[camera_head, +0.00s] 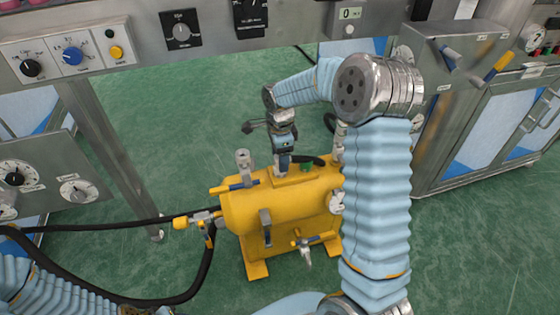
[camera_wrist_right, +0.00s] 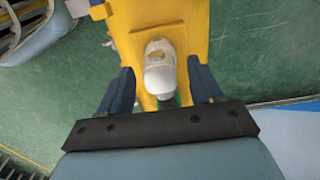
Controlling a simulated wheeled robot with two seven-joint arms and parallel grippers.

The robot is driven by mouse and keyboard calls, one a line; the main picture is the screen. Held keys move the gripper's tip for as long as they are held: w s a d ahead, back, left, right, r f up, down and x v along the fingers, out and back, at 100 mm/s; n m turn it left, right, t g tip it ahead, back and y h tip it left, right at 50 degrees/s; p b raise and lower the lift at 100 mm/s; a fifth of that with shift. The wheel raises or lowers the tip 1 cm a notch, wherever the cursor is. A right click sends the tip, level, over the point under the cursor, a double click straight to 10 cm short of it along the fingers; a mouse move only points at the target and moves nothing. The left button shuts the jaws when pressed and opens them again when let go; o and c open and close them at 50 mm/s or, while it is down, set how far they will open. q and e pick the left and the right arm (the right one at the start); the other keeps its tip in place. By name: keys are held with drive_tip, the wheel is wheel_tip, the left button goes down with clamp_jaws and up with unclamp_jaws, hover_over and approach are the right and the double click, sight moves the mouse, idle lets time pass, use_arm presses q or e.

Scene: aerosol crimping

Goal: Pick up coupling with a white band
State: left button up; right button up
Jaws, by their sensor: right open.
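My right gripper (camera_head: 283,163) points down over the top of a yellow tank (camera_head: 262,207) on the floor. In the right wrist view its two dark fingers (camera_wrist_right: 162,88) are open. A pale grey and white rounded fitting (camera_wrist_right: 160,68) lies between them, with space on both sides. It may be the coupling, but I cannot make out a clear white band. In the head view the gripper hides this fitting. A small green part (camera_wrist_right: 172,102) shows just below the fitting. My left gripper is outside the frames.
Another metal fitting (camera_head: 243,161) stands at the tank's upper left. A valve (camera_head: 304,247) hangs at its front. A black hose (camera_head: 120,223) runs left from the tank. Steel control panels and a cabinet (camera_head: 500,130) surround the green floor (camera_head: 190,110).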

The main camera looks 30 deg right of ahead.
drive_tip(key=shift+f, duration=0.4)
drive_tip(key=shift+c, duration=0.5)
clamp_jaws()
drive_tip(key=shift+r, duration=0.1)
